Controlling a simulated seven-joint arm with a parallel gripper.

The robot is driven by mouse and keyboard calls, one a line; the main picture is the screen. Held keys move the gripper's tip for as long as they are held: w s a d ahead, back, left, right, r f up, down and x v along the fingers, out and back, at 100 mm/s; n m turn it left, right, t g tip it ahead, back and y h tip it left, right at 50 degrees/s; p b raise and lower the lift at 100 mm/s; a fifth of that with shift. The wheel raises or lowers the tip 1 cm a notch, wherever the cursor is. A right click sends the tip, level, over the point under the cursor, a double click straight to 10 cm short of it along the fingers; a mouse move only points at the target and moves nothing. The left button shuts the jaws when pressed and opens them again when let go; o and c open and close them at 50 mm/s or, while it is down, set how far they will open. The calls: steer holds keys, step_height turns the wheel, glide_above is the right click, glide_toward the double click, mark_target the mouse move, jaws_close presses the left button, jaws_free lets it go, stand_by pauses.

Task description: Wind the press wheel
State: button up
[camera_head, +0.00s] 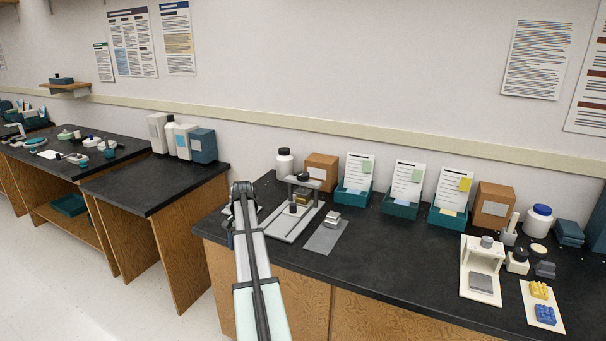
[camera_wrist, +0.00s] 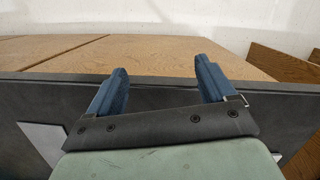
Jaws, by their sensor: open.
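Two small presses stand on the black bench in the head view. The left one is a grey frame press (camera_head: 297,207) with a dark round knob or wheel (camera_head: 302,176) on top and a small dark part on its base. The right one is a cream press (camera_head: 482,268) with a grey round knob (camera_head: 487,241) on top and a grey plate on its base. My gripper (camera_wrist: 160,70) shows in the wrist view with its two blue fingers apart and nothing between them. Neither press shows clearly there. In the head view my arm largely hides the gripper, left of the grey press.
A grey mat (camera_head: 325,239) with a small metal block lies right of the grey press. Teal card trays (camera_head: 401,208) line the back. A cream tray (camera_head: 541,315) holds yellow and blue pieces.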

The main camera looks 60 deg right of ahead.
steer(key=d+r+m+h, duration=0.1)
steer(key=d+r, duration=0.6)
steer(key=d, duration=0.4)
steer(key=d+r+m, duration=0.1)
steer(key=d+r, duration=0.6)
steer(key=d, duration=0.5)
step_height(320, 180, up, 13)
glide_above(303, 173)
steer(key=shift+m+h, duration=0.3)
steer(key=shift+h, duration=0.1)
steer(key=f, duration=1.3)
steer(key=shift+s+a+f, duration=0.1)
steer(key=shift+a+f, duration=0.1)
steer(key=shift+f, duration=0.1)
steer(key=c, duration=1.1)
